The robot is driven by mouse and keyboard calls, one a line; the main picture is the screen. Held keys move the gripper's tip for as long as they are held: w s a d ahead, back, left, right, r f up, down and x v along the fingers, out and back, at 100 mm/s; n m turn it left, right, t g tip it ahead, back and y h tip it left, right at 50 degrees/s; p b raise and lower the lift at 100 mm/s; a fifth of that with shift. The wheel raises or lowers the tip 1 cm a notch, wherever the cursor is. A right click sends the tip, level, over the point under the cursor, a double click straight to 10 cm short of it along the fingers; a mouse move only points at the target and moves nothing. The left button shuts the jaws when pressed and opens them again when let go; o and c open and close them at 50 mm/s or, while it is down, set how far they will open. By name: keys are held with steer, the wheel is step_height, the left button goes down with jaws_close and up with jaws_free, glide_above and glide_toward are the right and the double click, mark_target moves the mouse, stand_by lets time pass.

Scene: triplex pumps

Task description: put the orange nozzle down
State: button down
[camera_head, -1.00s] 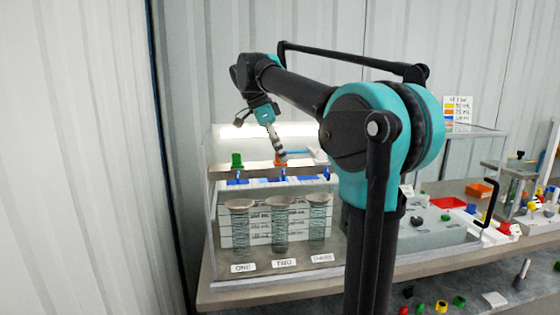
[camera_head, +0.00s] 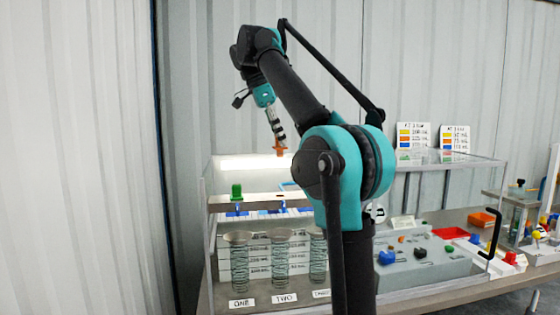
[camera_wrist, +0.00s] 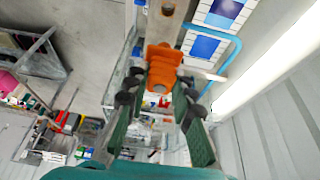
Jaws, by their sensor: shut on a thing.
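The orange nozzle (camera_head: 279,151) is held at the tip of my gripper (camera_head: 278,139), up in the air above the shelf of the pump case. In the wrist view the nozzle (camera_wrist: 162,68) sits between the two fingers of my gripper (camera_wrist: 158,88), which are shut on it. A green nozzle (camera_head: 236,191) stands upright on the shelf (camera_head: 222,205), left of and below my gripper. Part of the shelf to the right is hidden behind my arm.
Glass columns labelled ONE (camera_head: 237,265) and TWO (camera_head: 284,265) stand under the shelf, with a third partly hidden.

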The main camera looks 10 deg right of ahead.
steer(key=shift+r, duration=2.75)
